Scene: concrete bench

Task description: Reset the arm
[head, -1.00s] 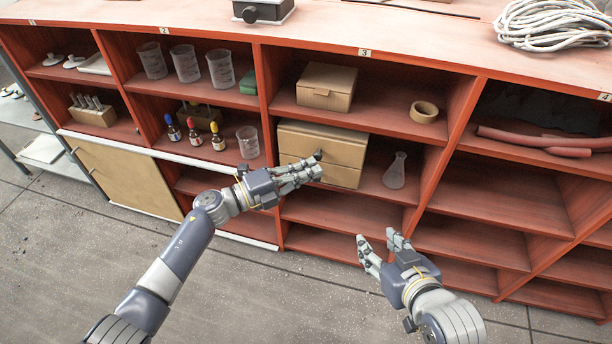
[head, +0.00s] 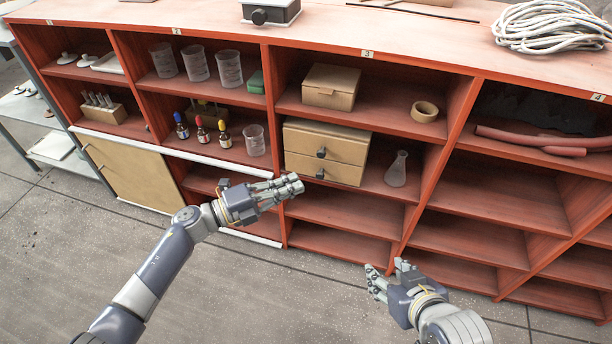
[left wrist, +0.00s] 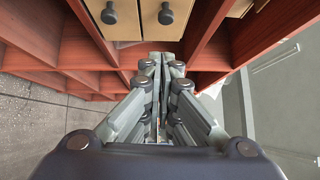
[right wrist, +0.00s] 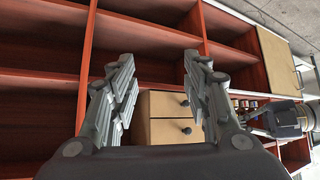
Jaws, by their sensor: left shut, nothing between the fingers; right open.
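My left gripper (head: 290,186) is in front of the shelf unit, a little below the small two-drawer box. Its fingers are together and hold nothing, as the left wrist view (left wrist: 160,65) also shows. My right gripper (head: 388,277) is lower and to the right, in front of the lower shelves. Its fingers are apart and empty in the right wrist view (right wrist: 157,65). Both grippers are clear of the things on the shelves in the head view.
The red-brown shelf unit (head: 400,62) fills the space ahead. The two-drawer box (head: 326,152), a flask (head: 397,170), a tape roll (head: 424,111) and several bottles stand on it. A coiled cable (head: 552,25) lies on top. The floor (head: 60,260) in front is open.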

